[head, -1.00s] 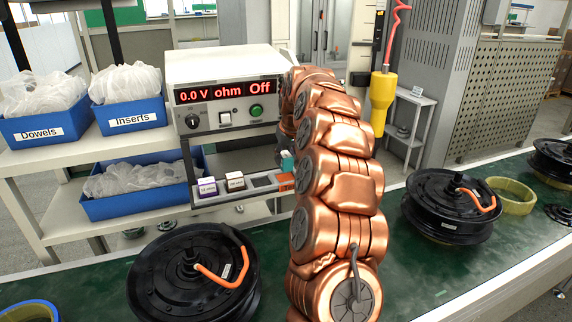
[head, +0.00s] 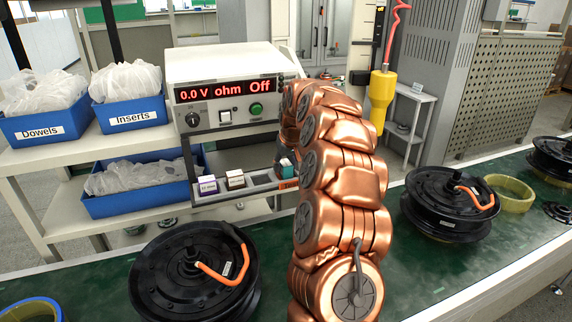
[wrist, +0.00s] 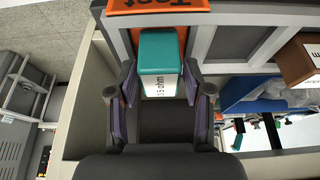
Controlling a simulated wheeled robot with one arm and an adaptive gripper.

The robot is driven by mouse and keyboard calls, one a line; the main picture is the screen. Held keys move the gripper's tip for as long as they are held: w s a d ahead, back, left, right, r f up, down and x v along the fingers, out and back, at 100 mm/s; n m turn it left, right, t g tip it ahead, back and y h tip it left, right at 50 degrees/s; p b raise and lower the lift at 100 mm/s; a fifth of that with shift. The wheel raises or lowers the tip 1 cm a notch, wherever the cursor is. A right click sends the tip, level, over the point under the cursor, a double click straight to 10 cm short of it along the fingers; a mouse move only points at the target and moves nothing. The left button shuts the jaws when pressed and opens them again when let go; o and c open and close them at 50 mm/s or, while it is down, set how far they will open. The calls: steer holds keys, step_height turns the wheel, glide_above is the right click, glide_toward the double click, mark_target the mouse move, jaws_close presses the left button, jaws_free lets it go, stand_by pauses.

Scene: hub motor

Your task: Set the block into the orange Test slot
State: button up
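The teal block (wrist: 160,55), with a white "ohm" label, is between the fingertips of my gripper (wrist: 159,84) in the wrist view. The fingers flank it closely on both sides and appear shut on it. The block is at the orange Test slot (wrist: 158,5), whose label shows at the top edge; I cannot tell how deep it sits. In the head view, the teal block (head: 287,168) shows above the orange label (head: 288,184) at the right end of the tester's tray, partly hidden by my arm.
A purple block (head: 207,185) and a brown block (head: 235,179) stand in the tray's left slots, with an empty grey slot (head: 261,180) beside them. The tester (head: 222,95) reads 0.0 V, ohm, Off. Black hub motors (head: 195,272) lie on the green conveyor. Blue bins stand on shelves at left.

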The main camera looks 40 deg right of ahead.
steer(key=shift+o, duration=0.7)
steer(key=shift+r, duration=0.1)
steer(key=shift+r, duration=0.25)
steer(key=b+v, duration=0.2)
steer(key=v, duration=0.9)
steer(key=shift+s+r, duration=0.2)
steer(key=shift+r, duration=0.1)
